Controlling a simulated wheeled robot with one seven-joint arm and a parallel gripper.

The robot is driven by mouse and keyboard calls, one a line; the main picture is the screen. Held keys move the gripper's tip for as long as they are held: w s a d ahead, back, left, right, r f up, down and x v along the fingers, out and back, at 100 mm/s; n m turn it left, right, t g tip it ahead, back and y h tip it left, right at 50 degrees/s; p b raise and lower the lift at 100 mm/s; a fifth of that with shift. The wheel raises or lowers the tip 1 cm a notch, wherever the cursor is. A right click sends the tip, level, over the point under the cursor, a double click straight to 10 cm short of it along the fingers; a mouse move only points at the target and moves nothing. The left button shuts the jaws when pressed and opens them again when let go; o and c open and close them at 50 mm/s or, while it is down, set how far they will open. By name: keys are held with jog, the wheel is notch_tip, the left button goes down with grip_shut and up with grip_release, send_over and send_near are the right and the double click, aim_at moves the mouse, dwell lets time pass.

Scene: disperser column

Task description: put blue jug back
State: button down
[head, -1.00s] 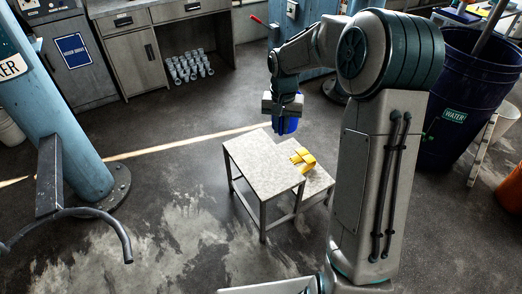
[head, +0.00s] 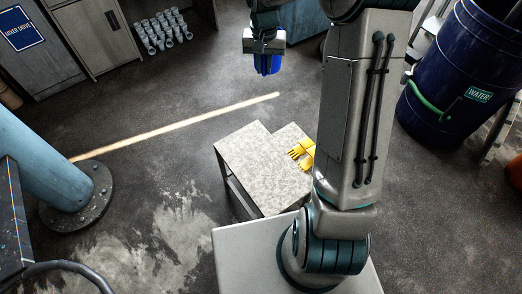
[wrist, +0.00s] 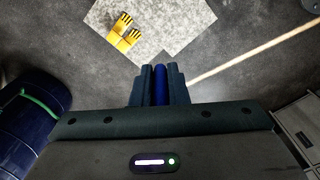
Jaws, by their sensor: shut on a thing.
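The blue jug (head: 267,64) hangs below my gripper (head: 265,47) in the head view, held in the air beyond the small table (head: 247,152). In the wrist view a narrow blue strip of the jug (wrist: 159,84) shows between the fingers of my gripper (wrist: 157,86), which are shut on it. Most of the jug is hidden by the gripper. The table top is pale and speckled and has no jug on it.
A dark blue water barrel (head: 459,75) stands at the right. A light-blue column (head: 50,185) stands at the left.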

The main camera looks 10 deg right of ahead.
jog(key=d+f+n+b, duration=0.3)
jog(key=f+n+b, duration=0.1)
jog(key=f+b, duration=1.15)
jog(key=d+f+n+b, duration=0.45)
jog(key=f+b, duration=0.75)
jog(key=f, duration=0.7)
jog(key=shift+s+a+f+b, duration=0.7)
jog(key=shift+s+f+b, duration=0.1)
jog(key=shift+s+f, duration=1.05)
jog(key=shift+s+a+f+b, duration=0.7)
jog(key=shift+s+f, duration=1)
jog(key=shift+s, duration=0.35)
jog(key=shift+s+a+f+b, duration=0.65)
jog(key=shift+s+f+b, duration=0.2)
jog(key=shift+s+f, duration=1)
jog(key=shift+s, duration=0.1)
jog(key=shift+f, duration=0.1)
jog(key=c, duration=1.4)
grip_release()
